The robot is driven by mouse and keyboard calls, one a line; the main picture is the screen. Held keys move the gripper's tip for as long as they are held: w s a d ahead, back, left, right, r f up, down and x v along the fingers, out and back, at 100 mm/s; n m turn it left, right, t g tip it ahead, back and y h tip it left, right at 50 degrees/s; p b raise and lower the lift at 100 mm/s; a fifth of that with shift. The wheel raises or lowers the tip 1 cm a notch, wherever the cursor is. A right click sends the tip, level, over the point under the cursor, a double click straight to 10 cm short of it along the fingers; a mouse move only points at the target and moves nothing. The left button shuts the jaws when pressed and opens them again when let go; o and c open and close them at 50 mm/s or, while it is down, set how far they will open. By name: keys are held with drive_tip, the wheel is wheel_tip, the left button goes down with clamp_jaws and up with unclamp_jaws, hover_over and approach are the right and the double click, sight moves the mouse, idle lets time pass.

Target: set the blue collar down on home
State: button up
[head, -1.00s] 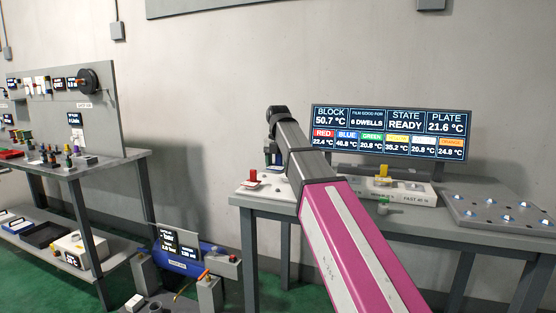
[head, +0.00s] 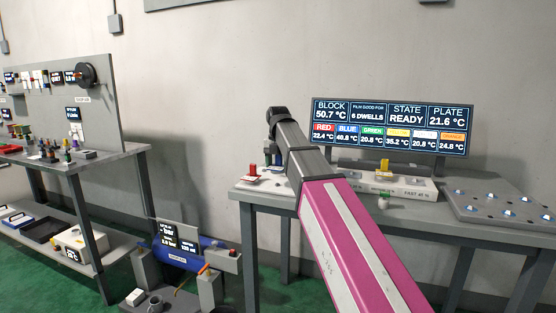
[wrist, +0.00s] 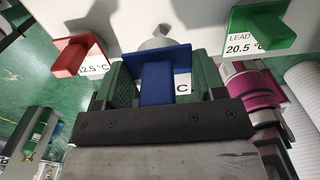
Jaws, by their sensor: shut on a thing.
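The blue collar (wrist: 155,82) is between the two green-padded fingers of my gripper (wrist: 160,88) in the wrist view, and the gripper is shut on it. A small grey-white knob shows just past the collar. A white label with a letter C shows beside it, partly hidden. In the head view my arm's far end is over the left part of the right-hand bench (head: 240,200); the fingers and collar are too small or hidden to make out there. No spot marked home can be read. I cannot tell whether the collar touches a surface.
In the wrist view a red collar (wrist: 72,58) is at left and a green one (wrist: 265,30) at right, close beside my gripper. A display (head: 390,128) stands behind the bench; a plate with several studs (head: 500,205) lies at right. Another bench (head: 135,152) stands left.

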sight(278, 166)
drive_tip(key=shift+f, duration=1.5)
drive_tip(key=shift+f, duration=1.15)
idle(0.4)
drive_tip(key=o, duration=1.2)
drive_tip(key=shift+c, duration=0.2)
wheel_tip(278, 166, up, 10)
drive_tip(key=shift+f, duration=0.1)
drive_tip(key=shift+r, duration=0.5)
drive_tip(key=shift+s, duration=0.1)
